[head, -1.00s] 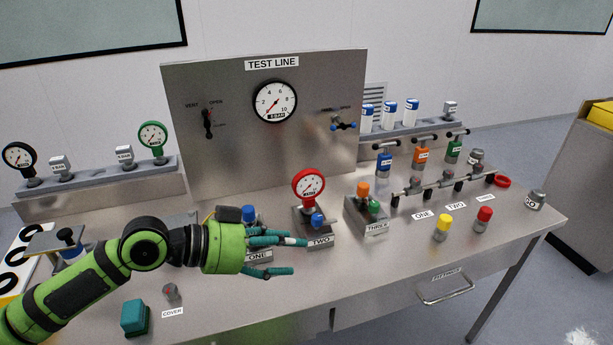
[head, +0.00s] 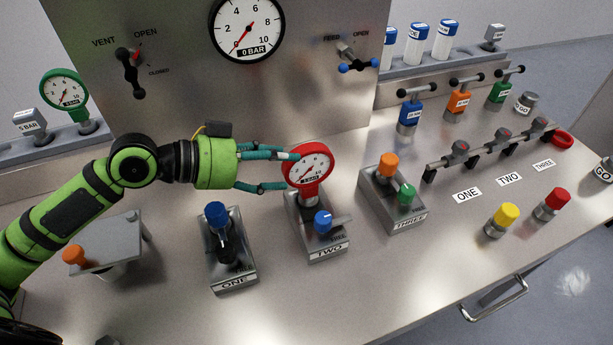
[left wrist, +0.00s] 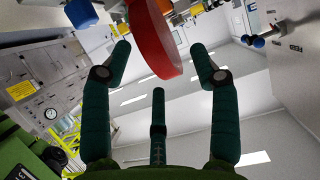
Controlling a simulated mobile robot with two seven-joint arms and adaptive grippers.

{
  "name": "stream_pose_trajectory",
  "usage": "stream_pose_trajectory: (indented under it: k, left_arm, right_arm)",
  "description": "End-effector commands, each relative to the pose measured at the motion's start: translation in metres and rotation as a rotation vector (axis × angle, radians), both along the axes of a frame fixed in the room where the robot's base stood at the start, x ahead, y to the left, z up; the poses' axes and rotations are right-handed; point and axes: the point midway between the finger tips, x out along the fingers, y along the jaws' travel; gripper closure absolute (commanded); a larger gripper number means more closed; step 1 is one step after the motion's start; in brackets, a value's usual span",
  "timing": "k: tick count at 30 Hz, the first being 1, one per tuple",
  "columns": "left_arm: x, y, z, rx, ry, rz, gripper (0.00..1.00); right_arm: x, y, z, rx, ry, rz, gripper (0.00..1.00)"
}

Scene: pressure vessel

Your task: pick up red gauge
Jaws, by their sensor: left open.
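The red gauge (head: 308,165) stands upright on the block labelled TWO (head: 328,247), with a blue knob (head: 323,221) in front of it. My left gripper (head: 285,171) is open at the gauge's left side, its teal fingers reaching to the red rim. In the left wrist view the red gauge (left wrist: 155,38) shows edge-on between the spread fingertips of the gripper (left wrist: 164,62). I cannot tell whether any finger touches it. My right gripper is not in view.
Block ONE (head: 235,280) with a blue-topped fitting stands to the left, and block THREE (head: 405,222) with orange and green knobs to the right. The test line panel (head: 180,100) rises close behind. The front of the bench is mostly clear.

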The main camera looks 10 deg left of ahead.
Motion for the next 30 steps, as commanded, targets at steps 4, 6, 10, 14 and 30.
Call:
stream_pose_trajectory:
  k: [4, 6, 10, 14, 30]
  left_arm:
    - [0.007, -0.011, -0.001, -0.004, 0.001, -0.001, 0.39]
    - [0.010, -0.016, -0.003, -0.004, 0.002, -0.001, 0.39]
    - [0.017, -0.029, -0.008, -0.006, 0.003, -0.001, 0.39]
    - [0.026, -0.042, -0.017, -0.005, 0.003, 0.000, 0.39]
    - [0.032, -0.051, -0.027, 0.001, 0.001, 0.000, 0.99]
  right_arm:
    - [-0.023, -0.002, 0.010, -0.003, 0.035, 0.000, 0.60]
    - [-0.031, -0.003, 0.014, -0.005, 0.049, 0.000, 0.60]
    - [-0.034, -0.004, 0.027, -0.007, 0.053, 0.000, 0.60]
    - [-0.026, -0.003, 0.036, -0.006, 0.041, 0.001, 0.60]
    - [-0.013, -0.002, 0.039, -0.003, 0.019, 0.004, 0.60]
